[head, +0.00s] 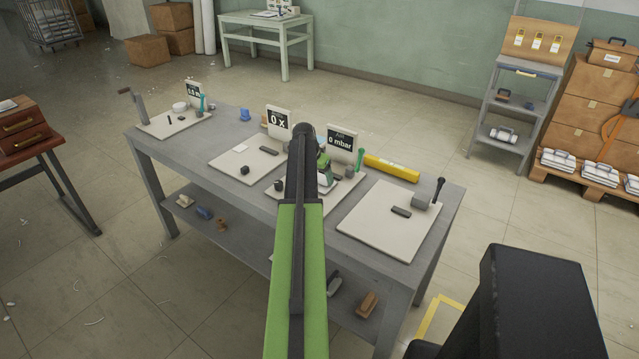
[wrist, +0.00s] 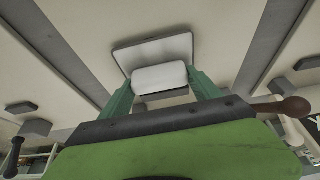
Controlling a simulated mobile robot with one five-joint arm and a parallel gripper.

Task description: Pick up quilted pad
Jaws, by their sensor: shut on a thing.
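My gripper (wrist: 161,82) shows in the wrist view with its two teal fingers closed on the sides of a white, softly rounded piece, which I take to be the quilted pad (wrist: 160,77). A flat, pale panel with a dark edge (wrist: 150,50) shows just beyond it; I cannot tell whether it is part of the pad or touches it. In the head view my green arm reaches over the workbench (head: 225,215), and the arm hides most of the gripper and what it holds.
Pale boards (head: 385,225) with small dark blocks lie on the bench. Small displays (head: 341,145) stand along its back, near a yellow bar (head: 391,168). A grey shelf stand (head: 520,105) and a pallet with white bundles (head: 600,175) stand right.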

